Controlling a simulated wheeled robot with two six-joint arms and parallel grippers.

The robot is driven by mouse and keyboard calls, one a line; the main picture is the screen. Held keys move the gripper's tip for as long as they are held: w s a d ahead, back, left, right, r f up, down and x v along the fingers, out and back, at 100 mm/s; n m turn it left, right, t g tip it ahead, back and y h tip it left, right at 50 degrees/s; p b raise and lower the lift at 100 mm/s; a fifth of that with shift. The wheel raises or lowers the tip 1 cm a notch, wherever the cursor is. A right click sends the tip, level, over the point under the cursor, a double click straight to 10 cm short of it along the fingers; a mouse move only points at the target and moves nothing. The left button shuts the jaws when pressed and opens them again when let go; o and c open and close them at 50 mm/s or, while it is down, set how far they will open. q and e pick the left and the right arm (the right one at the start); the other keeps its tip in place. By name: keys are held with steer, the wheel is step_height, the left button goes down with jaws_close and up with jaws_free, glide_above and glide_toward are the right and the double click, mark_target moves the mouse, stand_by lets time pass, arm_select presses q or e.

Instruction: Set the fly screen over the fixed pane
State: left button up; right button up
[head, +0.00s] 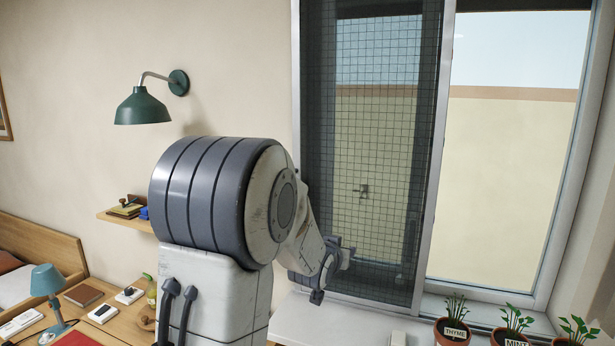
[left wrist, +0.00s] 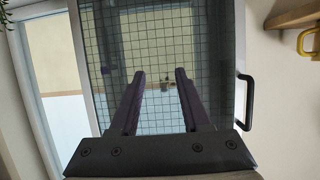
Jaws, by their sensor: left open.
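The fly screen (head: 385,130), a dark-framed panel of grid mesh, stands upright over the left half of the window. The right pane (head: 505,170) has no mesh over it; no label shows which pane is fixed. My left gripper (head: 333,272) is in front of the screen's lower left part. In the left wrist view the left gripper (left wrist: 160,75) is open and empty, its fingers pointing at the mesh (left wrist: 125,40). A black bar handle (left wrist: 246,102) is on the screen's side edge, to the right of the fingers; in the head view my arm hides that area. My right gripper is not in view.
Potted herbs (head: 453,330) stand along the sill at lower right. A green wall lamp (head: 143,106) and a small wooden shelf (head: 128,217) are on the wall at left. A desk (head: 115,325) with a blue lamp (head: 47,281) is at lower left.

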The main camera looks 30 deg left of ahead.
arm_select(q)
steer(key=s+a+r+n+t+y+p, duration=0.15)
steer(key=a+r, duration=0.25)
steer(key=a, duration=0.4)
steer(key=a+r+n+t+y+p, duration=0.1)
steer(key=a+r+t+y, duration=0.15)
steer(key=a+r, duration=0.4)
steer(key=shift+g+y, duration=0.3)
steer(key=shift+g, duration=0.1)
steer(key=p+x, duration=0.1)
steer(key=x, duration=0.2)
steer(key=a+f+p+x, duration=0.1)
steer(key=p+x, duration=0.1)
steer(key=x, duration=0.2)
steer(key=f+p+x, duration=0.1)
steer(key=p+x, duration=0.1)
steer(key=x, duration=0.2)
steer(key=shift+s+a, duration=0.3)
steer(key=shift+s, duration=0.05)
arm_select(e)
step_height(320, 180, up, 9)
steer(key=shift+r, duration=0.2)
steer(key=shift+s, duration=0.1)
arm_select(q)
jaws_close()
